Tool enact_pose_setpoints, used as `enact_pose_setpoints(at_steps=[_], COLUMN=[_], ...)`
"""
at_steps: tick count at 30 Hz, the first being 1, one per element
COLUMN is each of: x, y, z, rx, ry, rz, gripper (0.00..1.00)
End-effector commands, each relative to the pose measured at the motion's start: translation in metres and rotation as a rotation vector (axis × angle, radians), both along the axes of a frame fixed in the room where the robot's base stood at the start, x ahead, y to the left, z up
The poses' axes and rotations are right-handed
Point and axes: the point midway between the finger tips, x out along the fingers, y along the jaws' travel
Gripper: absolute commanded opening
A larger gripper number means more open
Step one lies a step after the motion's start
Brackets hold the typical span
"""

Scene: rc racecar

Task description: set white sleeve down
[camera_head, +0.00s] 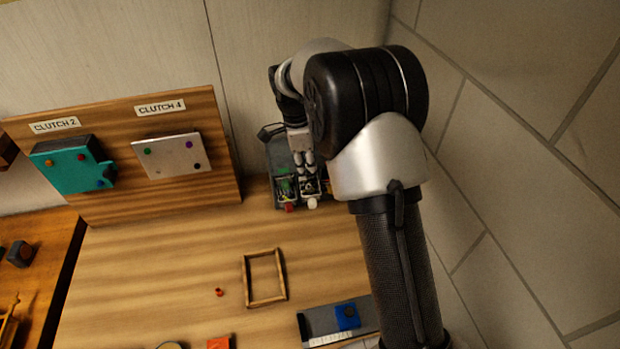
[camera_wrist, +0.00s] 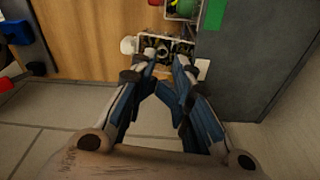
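The white sleeve (camera_wrist: 168,40) is a small open frame with a pale rim, dark and yellowish parts inside and a white knob at one end. In the head view its white knob (camera_head: 313,203) shows at the near edge of a dark holder, beside a red knob. My gripper (camera_head: 304,162) reaches down over it. In the wrist view my gripper (camera_wrist: 167,58) has its fingertips close together at the sleeve, a narrow gap between them, and seems shut on it. The fingers hide its near side. I cannot tell whether its underside touches the holder.
The dark holder (camera_head: 279,152) stands against the back wall, with a green-filled unit and red knob (camera_head: 289,207) close by. A wooden frame (camera_head: 264,278), a small red piece (camera_head: 219,292) and a grey tray (camera_head: 324,322) lie in front. The clutch board (camera_head: 120,190) stands left.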

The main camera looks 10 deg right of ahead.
Motion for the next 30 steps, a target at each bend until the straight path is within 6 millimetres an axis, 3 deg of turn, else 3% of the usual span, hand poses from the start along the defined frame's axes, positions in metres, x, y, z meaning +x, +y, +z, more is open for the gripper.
enact_pose_setpoints(at_steps=[4, 14, 20, 24, 30], x=[0.001, -0.006, -0.046, -0.087, -0.150], y=[0.003, 0.004, -0.001, -0.005, -0.008], z=[0.031, 0.067, 0.119, 0.152, 0.185], rx=[0.000, 0.005, 0.022, 0.023, 0.003], ry=[-0.003, -0.010, -0.046, -0.076, -0.119], rz=[0.001, 0.048, 0.288, 0.499, 0.799], gripper=[0.18, 0.18, 0.18, 0.18, 0.18])
